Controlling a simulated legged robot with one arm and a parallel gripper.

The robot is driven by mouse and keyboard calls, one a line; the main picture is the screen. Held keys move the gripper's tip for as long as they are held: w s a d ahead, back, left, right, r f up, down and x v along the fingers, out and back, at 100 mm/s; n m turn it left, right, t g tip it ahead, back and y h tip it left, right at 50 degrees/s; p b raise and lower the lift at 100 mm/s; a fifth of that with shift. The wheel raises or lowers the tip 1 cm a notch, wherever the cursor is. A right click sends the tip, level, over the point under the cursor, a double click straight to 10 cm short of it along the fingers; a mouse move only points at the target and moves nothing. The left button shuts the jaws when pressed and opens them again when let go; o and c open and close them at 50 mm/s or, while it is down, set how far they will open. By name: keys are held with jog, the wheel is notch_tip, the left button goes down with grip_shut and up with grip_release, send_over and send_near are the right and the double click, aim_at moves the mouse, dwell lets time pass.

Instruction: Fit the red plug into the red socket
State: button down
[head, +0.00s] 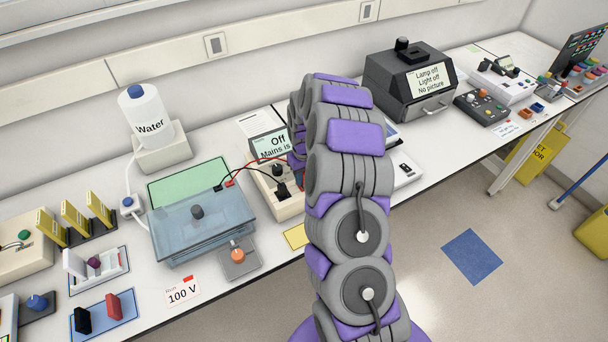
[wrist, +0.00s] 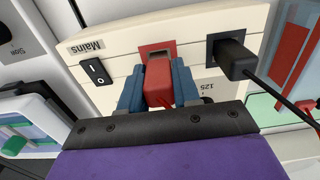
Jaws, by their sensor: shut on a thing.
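My gripper (wrist: 158,88) is shut on the red plug (wrist: 158,84), with one blue finger on each side of it. The red socket (wrist: 156,48) is on the cream front of the power supply, directly beyond the plug in the wrist view. Part of its dark opening shows past the plug's far end. The plug lines up roughly with the socket, but I cannot tell if its tip is touching or inside. In the head view my arm hides the gripper, plug and socket. The power supply (head: 287,206) stands on the bench, its display (head: 272,143) reading "Off".
A black plug (wrist: 231,60) sits in the black socket right of the red one, its cable trailing right. A Mains rocker switch (wrist: 97,72) is on the left. A blue-lidded tank (head: 200,222) stands left of the supply, with red and black leads between them.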

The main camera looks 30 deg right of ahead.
jog(key=shift+f, duration=0.8)
jog(key=c, duration=0.7)
grip_release()
jog(key=shift+c, duration=0.2)
notch_tip(320, 180, up, 17)
jog(key=shift+r, duration=0.15)
